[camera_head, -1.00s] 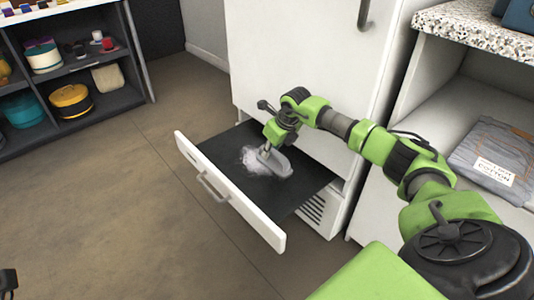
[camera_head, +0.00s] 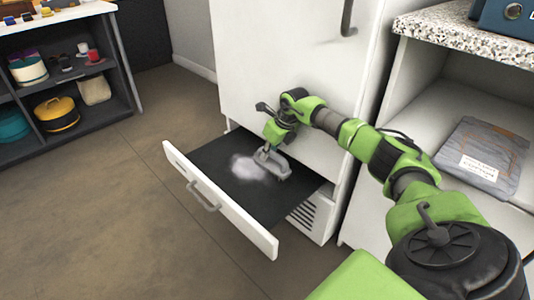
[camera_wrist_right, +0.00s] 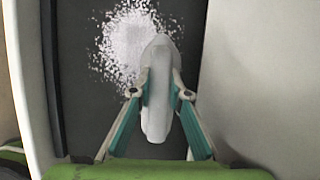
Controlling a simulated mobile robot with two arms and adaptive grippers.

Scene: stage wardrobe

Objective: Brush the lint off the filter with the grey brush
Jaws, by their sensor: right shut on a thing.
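The dark filter (camera_head: 225,150) lies flat in the pulled-out white drawer low on the white cabinet. A pale patch of lint (camera_head: 248,168) lies on it, left of the brush in the head view; the lint also shows in the wrist view (camera_wrist_right: 122,40). My right gripper (camera_head: 268,148) is shut on the grey brush (camera_head: 278,166), which is held over the filter at the right edge of the lint. In the wrist view the brush (camera_wrist_right: 157,95) sits between both fingers and overlaps the lint's edge. Whether its underside touches the filter is hidden. My left gripper is not in view.
The drawer's white front (camera_head: 215,200) with its handle stands out over the open floor (camera_head: 110,220). A dark shelf (camera_head: 100,105) with hat boxes is at the left. At the right, a white shelf unit holds a folded grey garment (camera_head: 485,155).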

